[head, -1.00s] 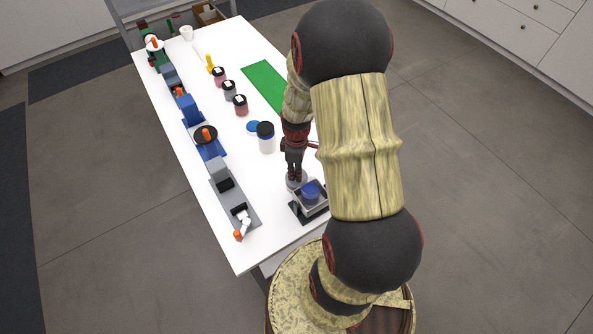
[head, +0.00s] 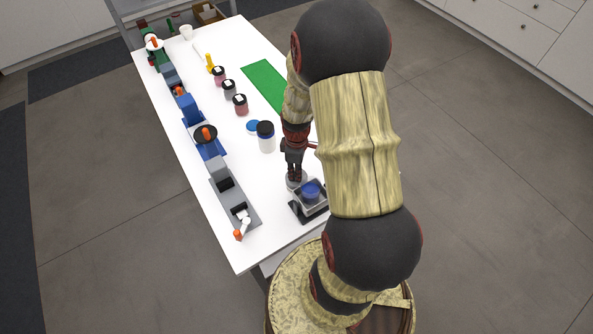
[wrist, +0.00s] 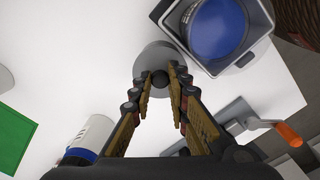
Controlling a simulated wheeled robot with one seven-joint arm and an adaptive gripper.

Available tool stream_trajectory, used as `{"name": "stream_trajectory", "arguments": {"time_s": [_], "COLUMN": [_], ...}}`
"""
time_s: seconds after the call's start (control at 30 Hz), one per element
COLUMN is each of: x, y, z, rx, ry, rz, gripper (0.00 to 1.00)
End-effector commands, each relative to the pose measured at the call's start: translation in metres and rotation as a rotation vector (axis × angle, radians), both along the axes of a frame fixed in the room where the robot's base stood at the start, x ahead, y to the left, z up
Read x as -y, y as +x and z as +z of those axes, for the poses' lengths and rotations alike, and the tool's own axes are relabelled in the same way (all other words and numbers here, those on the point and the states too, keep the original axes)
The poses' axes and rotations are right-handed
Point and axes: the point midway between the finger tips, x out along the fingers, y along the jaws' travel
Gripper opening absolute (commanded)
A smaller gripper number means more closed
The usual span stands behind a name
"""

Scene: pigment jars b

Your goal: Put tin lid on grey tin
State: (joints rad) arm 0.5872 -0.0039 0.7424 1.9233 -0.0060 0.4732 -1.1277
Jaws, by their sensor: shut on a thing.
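The grey round tin lid (wrist: 155,58) with a dark knob shows at my fingertips in the wrist view. My gripper (wrist: 161,82) is shut on the knob. In the head view my gripper (head: 294,177) points down at the near part of the white table, with a grey round shape (head: 295,185) right under it. I cannot make out the grey tin apart from the lid; it may be hidden beneath. I cannot tell whether the lid touches anything below.
A white jar with a dark cap (head: 266,138), small dark-capped jars (head: 240,104) and a green mat (head: 262,82) are farther off. Several blue and grey devices (head: 205,142) line the left edge.

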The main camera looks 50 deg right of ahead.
Motion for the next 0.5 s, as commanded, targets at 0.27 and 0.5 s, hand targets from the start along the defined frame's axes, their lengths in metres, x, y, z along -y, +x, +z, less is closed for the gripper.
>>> {"name": "stream_trajectory", "arguments": {"time_s": [0.27, 0.5], "x": [0.0001, 0.0001], "y": [0.0001, 0.0001], "z": [-0.0064, -0.006], "rx": [0.0, 0.0], "ry": [0.0, 0.0], "rz": [0.0, 0.0], "gripper": [0.0, 0.0]}}
